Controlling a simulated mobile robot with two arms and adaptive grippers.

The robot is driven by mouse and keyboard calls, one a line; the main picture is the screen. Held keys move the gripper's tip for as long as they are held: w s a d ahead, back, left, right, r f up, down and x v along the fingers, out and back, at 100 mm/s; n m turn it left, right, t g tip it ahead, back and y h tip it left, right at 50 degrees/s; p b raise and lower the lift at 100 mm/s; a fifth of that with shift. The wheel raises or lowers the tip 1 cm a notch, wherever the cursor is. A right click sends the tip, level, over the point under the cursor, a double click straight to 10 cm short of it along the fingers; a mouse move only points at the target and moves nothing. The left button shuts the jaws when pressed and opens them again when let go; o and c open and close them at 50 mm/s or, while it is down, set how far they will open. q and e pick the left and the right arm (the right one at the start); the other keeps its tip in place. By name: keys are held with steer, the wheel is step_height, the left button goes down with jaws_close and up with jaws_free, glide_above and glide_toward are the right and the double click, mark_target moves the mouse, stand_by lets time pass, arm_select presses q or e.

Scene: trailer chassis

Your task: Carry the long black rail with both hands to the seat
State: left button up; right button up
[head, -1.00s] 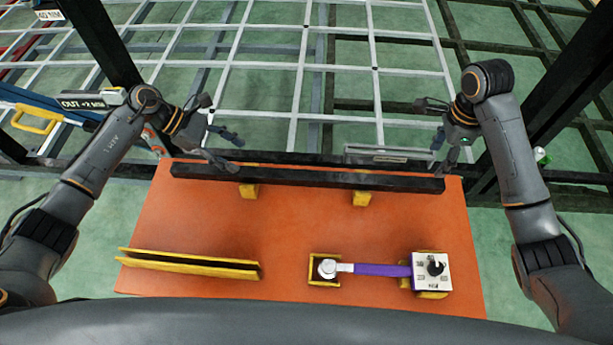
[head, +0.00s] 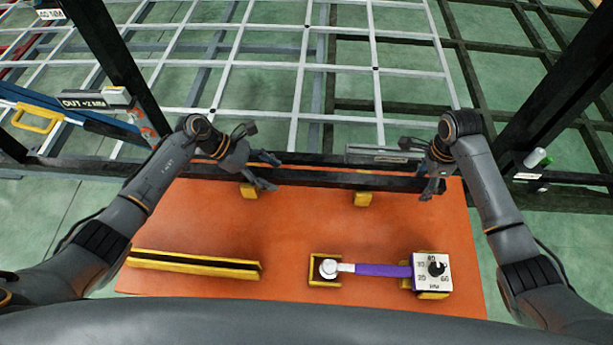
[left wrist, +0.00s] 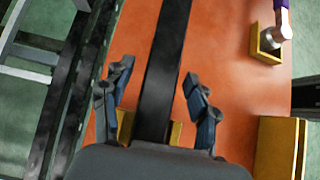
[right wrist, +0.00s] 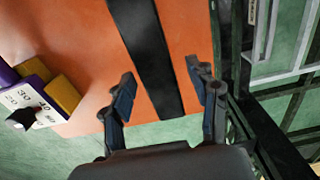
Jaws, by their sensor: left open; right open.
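The long black rail (head: 325,178) lies crosswise near the far edge of the orange table, over two yellow blocks (head: 362,199). My left gripper (head: 270,172) is open at the rail, left of its middle. In the left wrist view, the rail (left wrist: 165,70) runs between its spread fingers (left wrist: 155,82). My right gripper (head: 429,180) is open near the rail's right end. In the right wrist view, the rail (right wrist: 150,55) lies between its open fingers (right wrist: 160,77). Finger contact cannot be told. I cannot tell which part is the seat.
The orange table (head: 300,225) holds a yellow-edged channel (head: 195,264) at front left and a purple-handled tool (head: 382,270) in yellow holders at front right. A light-grey grid frame (head: 300,75) lies beyond. Dark posts (head: 108,60) stand on both sides.

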arm_select(q)
steer(key=shift+c, duration=0.5)
arm_select(e)
steer(key=shift+c, duration=0.5)
arm_select(q)
jaws_close()
arm_select(e)
jaws_close()
arm_select(q)
steer(key=shift+w+r, duration=0.15)
steer(key=shift+r, duration=0.15)
arm_select(e)
steer(key=shift+w+r, duration=0.15)
steer(key=shift+r, duration=0.1)
